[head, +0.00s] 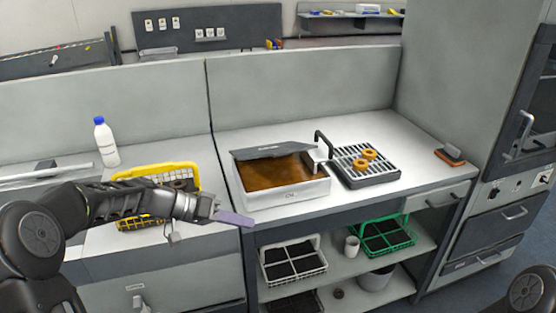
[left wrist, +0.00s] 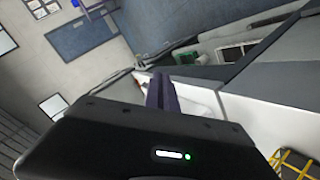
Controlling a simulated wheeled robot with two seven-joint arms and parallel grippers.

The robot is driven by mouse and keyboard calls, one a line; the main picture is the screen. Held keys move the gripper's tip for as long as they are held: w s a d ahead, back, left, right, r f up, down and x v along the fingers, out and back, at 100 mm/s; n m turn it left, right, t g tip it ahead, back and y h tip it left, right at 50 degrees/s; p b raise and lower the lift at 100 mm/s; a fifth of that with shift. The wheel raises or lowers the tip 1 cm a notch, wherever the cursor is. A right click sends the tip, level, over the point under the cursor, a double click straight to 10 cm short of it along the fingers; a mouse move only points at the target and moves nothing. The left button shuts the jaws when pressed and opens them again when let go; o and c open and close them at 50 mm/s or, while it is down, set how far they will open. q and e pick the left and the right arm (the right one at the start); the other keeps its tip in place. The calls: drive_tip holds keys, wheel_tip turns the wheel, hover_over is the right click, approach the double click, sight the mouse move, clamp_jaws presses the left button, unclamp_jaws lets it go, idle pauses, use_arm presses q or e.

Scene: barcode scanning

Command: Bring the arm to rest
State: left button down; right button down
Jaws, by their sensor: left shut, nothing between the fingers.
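My left arm reaches in from the left in the head view. Its gripper (head: 234,218) is held in the air in front of the counter, between the yellow basket and the white fryer. Its purple fingers are shut with nothing between them. They also show from behind in the left wrist view (left wrist: 161,93). Part of my right arm shows at the bottom right corner of the head view, but its gripper is out of view.
A yellow basket (head: 131,223) stands behind my left arm, near a white bottle (head: 105,143). The fryer (head: 286,196) holds brown liquid. A rack (head: 375,178) with doughnuts (head: 361,165) stands right of it. A green basket (head: 410,238) is on the shelf below. The counter's right part is mostly clear.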

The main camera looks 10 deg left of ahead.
use_arm(q)
drive_tip(key=a+f+n+y, duration=0.3)
drive_tip(key=f+n+y, duration=0.35)
drive_tip(key=f, duration=0.65)
drive_tip(key=s+d+f+n+g+y, duration=0.1)
drive_tip(key=s+d+f, duration=0.15)
drive_tip(key=f, duration=0.35)
drive_tip(key=s+d+f+n, duration=0.1)
drive_tip(key=s+f, duration=0.3)
drive_tip(key=f, duration=0.2)
drive_tip(key=s+d+f+m+g, duration=0.2)
drive_tip(key=s+d+f, duration=0.3)
drive_tip(key=s+d, duration=0.3)
drive_tip(key=s+d+f+m+g, duration=0.1)
drive_tip(key=s+d+f, duration=0.4)
drive_tip(key=s, duration=0.9)
drive_tip(key=d+m, duration=0.1)
drive_tip(key=d, duration=0.2)
drive_tip(key=shift+s+f+g, duration=0.15)
drive_tip(key=shift+f+g, duration=0.2)
drive_tip(key=shift+g, duration=0.05)
drive_tip(key=c, duration=2.2)
unclamp_jaws()
drive_tip(key=shift+h, duration=0.25)
